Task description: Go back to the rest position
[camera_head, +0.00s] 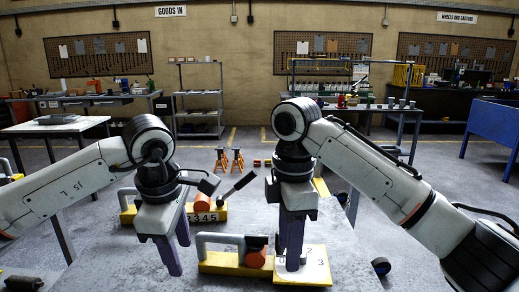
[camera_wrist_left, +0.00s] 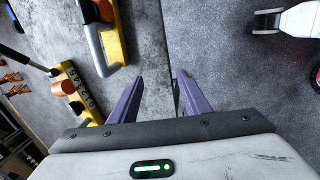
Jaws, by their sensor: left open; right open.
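My left gripper (camera_head: 177,258) hangs fingers-down over the grey table (camera_head: 130,262) in the head view. My right gripper (camera_head: 291,258) points down in front of the right end of the nearer yellow-based unit. Its fingers overlap in the head view, and I cannot tell whether they touch the unit.
A second yellow-based unit with a numbered plate (camera_head: 204,217), an orange cylinder and a dark lever (camera_head: 240,184) lies farther back. Orange stands (camera_head: 229,160) are on the floor beyond. A blue bin (camera_head: 492,127) stands at right.

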